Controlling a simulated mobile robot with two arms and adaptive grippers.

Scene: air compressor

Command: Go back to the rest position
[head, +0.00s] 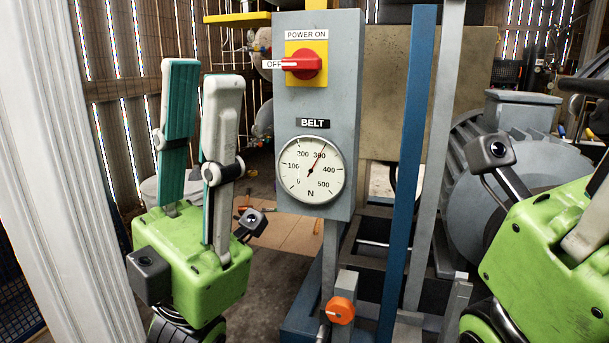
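My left gripper (202,82) is at the left of the head view, green with two upright grey and teal fingers. The fingers stand apart with nothing between them. It is left of the grey control box (344,112) and touches nothing that I can see. My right gripper shows only in part at the right edge, as a green body and part of a finger; its fingertips are out of view. The control box carries a red rotary switch (303,65), its white mark toward the OFF label, and a BELT gauge (312,170) with its needle near 300.
An orange knob (341,310) sits low below the box. A blue upright post (408,170) and a grey post stand right of the box. A large grey motor (475,185) is behind my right gripper. A pale column (60,160) stands at far left.

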